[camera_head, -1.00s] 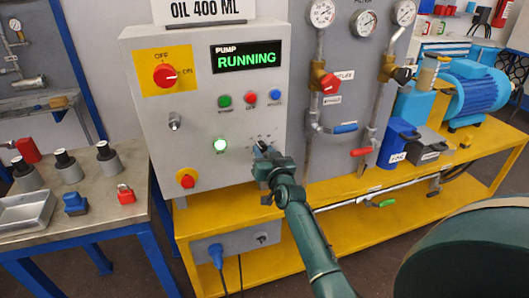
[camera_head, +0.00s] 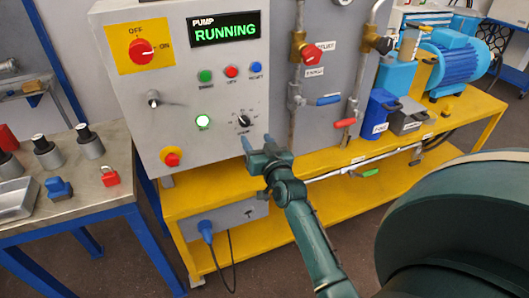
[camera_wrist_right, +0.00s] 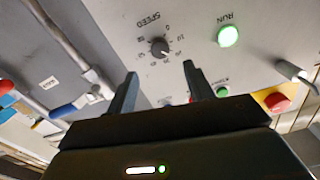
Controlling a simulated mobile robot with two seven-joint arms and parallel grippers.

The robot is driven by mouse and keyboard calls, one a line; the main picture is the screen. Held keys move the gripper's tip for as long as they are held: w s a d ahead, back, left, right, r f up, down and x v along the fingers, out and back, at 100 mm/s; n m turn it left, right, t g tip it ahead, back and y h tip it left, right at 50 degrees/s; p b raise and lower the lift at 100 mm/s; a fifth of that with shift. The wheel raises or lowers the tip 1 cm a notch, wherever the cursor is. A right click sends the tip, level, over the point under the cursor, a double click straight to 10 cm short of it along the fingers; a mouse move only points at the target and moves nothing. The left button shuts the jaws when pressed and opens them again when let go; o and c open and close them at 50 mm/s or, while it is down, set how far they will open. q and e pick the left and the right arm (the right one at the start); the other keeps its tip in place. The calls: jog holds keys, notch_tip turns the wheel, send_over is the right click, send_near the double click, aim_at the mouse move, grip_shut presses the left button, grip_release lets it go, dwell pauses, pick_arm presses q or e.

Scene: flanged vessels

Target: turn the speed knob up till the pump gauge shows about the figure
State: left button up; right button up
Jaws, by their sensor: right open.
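The black speed knob (camera_head: 244,121) sits on the grey control panel (camera_head: 215,85), its pointer tilted off upright. It also shows in the right wrist view (camera_wrist_right: 159,46) inside a printed scale marked SPEED. My right gripper (camera_head: 257,142) is open and empty, its fingers just below and in front of the knob, apart from it. In the right wrist view its two fingers (camera_wrist_right: 160,70) flank the space below the knob. The green display (camera_head: 225,29) reads PUMP RUNNING. At the top edge a gauge (camera_head: 341,2) is almost wholly cut off; its reading cannot be seen. My left gripper is out of view.
A lit green run button (camera_head: 203,121) is left of the knob; a red-and-yellow stop button (camera_head: 171,158) is lower left. A red main switch (camera_head: 141,49) is upper left. Pipes with a blue valve handle (camera_head: 328,99) stand to the right, above a yellow bench (camera_head: 340,205).

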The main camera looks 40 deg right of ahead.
jog(key=v, duration=0.5)
jog(key=shift+s, duration=0.15)
jog(key=s+a+f+n+g+y, duration=0.3)
jog(key=s+a+f, duration=0.4)
jog(key=s+a, duration=0.2)
jog(key=s+a+f+n+g+y+p, duration=0.1)
jog(key=s+a+f+n+g+y, duration=0.3)
jog(key=s+a+f, duration=0.4)
jog(key=s+a, duration=0.2)
jog(key=s, duration=0.1)
jog(key=shift+s+n, duration=0.15)
jog(key=shift+n, duration=0.15)
jog(key=shift+a, duration=0.1)
dwell(1.9)
dwell(1.6)
